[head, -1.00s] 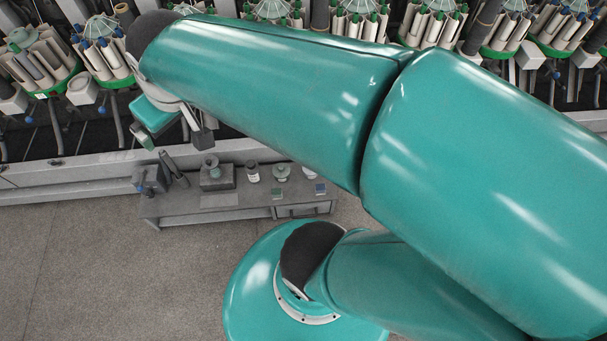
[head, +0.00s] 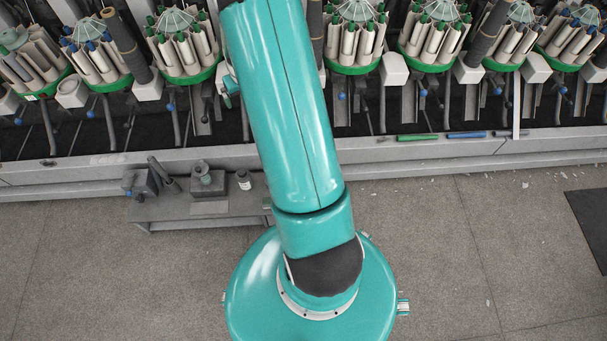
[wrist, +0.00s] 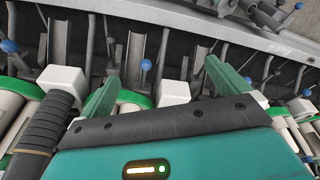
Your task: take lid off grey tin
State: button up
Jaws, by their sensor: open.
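My gripper (wrist: 165,84) shows in the wrist view with its two green fingers wide apart and nothing between them. It is up among the cone winder's parts, away from the floor. In the head view my arm hides the hand. I cannot pick out the grey tin or its lid for certain. My arm covers the bench's right end.
The cone winder (head: 430,50), with yarn holders in green rings and blue-knobbed levers, runs along the back. Green and blue tubes (head: 465,135) lie on its ledge at right. A dark mat (head: 590,225) lies at the right edge. The floor (head: 480,250) is mostly clear.

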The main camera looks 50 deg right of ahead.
jog(key=s+d+f+m, duration=0.1)
jog(key=s+d+f, duration=0.2)
jog(key=f, duration=1.1)
jog(key=s+d+f+m+g, duration=0.1)
jog(key=s+d+f, duration=0.2)
jog(key=s+f, duration=0.4)
jog(key=s+d+f, duration=0.4)
jog(key=s+f, duration=0.1)
jog(key=f, duration=1.8)
jog(key=shift+s+d+f+m+y, duration=0.1)
jog(key=shift+s+f+m+y, duration=0.1)
jog(key=shift+m+y, duration=0.15)
jog(key=shift+w+d+f, duration=0.1)
jog(key=shift+w+f, duration=0.1)
jog(key=shift+f, duration=1.35)
jog(key=shift+w+f, duration=0.2)
jog(key=shift+f, duration=1.35)
jog(key=c, duration=0.8)
